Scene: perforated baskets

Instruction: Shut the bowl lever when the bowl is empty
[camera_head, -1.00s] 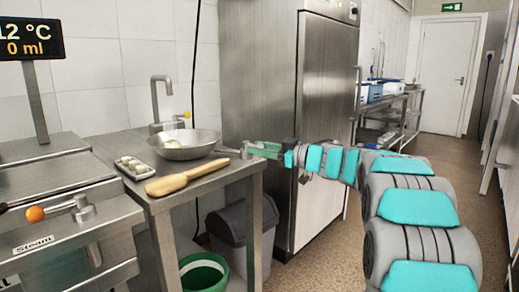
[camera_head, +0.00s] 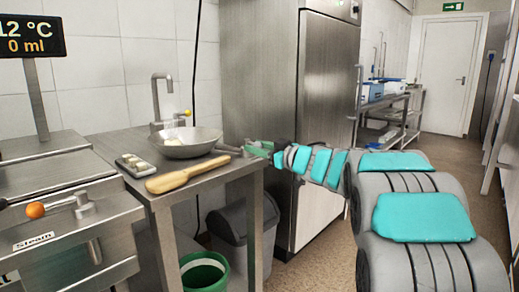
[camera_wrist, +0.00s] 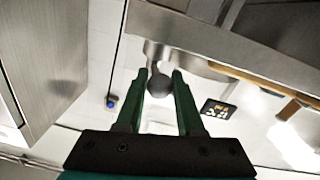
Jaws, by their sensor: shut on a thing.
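The bowl (camera_head: 188,142) is a wide grey metal pan on the steel table, under a tap. A little of something pale shows inside it; I cannot tell what it is. A thin grey handle or lever (camera_head: 229,150) reaches from its right side to my gripper (camera_head: 250,149). In the wrist view my gripper (camera_wrist: 162,73) has its green fingers on both sides of a rounded grey end piece (camera_wrist: 159,86) and is shut on it. Most of the lever is hidden in the wrist view.
The steel table (camera_head: 205,185) also holds a wooden tool (camera_head: 185,178) and a small dark tray (camera_head: 121,158) with pale pieces. A steam machine (camera_head: 60,235) with an orange-knobbed lever (camera_head: 36,210) stands left. Bins are below, and a tall steel cabinet (camera_head: 322,90) stands behind my arm.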

